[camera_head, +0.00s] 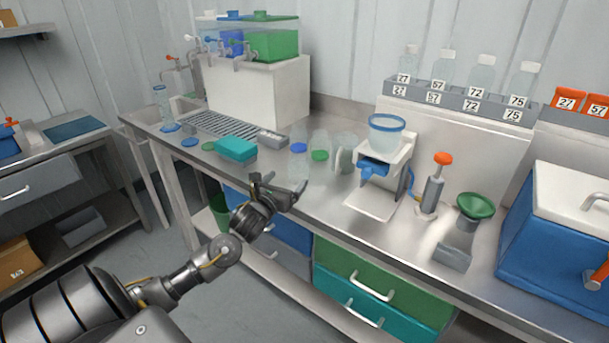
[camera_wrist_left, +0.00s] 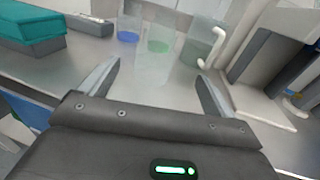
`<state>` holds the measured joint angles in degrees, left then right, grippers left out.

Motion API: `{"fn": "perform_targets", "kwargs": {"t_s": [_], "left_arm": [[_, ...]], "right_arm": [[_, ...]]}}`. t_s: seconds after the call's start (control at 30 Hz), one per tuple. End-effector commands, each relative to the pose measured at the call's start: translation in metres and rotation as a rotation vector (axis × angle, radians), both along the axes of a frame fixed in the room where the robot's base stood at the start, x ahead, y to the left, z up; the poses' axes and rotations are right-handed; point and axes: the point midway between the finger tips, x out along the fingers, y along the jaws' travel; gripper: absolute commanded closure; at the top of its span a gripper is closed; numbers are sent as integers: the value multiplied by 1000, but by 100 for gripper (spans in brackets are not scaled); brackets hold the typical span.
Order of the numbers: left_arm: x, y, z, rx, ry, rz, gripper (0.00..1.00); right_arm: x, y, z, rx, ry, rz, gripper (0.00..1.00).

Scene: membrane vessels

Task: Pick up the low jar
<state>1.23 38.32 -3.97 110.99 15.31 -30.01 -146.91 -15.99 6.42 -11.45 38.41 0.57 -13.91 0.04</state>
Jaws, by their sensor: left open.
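Several clear vessels stand in a group on the steel bench, and I cannot tell for certain which is the low jar. A faint clear vessel (camera_wrist_left: 152,68) stands nearest my left gripper (camera_head: 281,184); in the left wrist view it shows beyond and between the fingertips. Behind it are a clear vessel with a blue disc at its base (camera_head: 299,148), one with a green disc (camera_head: 320,155) and a clear jug with a pale handle (camera_wrist_left: 217,48). My left gripper is open and empty at the bench's front edge, apart from the vessels. My right gripper is not in view.
A teal box (camera_head: 236,149) and a small grey block (camera_head: 272,138) lie left of the vessels. A white stand with a blue-rimmed funnel (camera_head: 387,138) is close on the right. Beyond it are an orange-topped pump (camera_head: 433,188) and a blue cooler (camera_head: 548,243).

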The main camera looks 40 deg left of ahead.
Motion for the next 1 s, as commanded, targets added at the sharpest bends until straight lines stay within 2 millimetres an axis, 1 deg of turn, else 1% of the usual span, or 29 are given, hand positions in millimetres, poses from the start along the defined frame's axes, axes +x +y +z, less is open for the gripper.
{"fn": "perform_targets", "kwargs": {"t_s": [0.03,0.1,0.2,0.33,0.47,0.6,0.7,0.83,0.93,1.0], "left_arm": [[-2,3,-8,7,-3,4,11],[-4,4,-13,15,-5,6,11],[-5,5,-14,22,-6,7,11],[-6,7,-13,24,-5,11,11],[3,12,-12,22,-7,16,11],[25,19,-11,21,-7,17,11],[37,21,-12,21,-6,17,11],[45,21,-13,22,-5,13,11],[46,21,-14,22,-6,11,11],[51,21,-13,22,-7,11,11]], "right_arm": [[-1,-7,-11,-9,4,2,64],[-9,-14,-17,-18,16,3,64],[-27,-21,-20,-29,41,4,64],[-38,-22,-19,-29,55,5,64],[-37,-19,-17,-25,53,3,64],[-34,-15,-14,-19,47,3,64],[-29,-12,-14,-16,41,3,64],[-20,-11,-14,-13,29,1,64],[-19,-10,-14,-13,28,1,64],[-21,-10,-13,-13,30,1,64]]}}
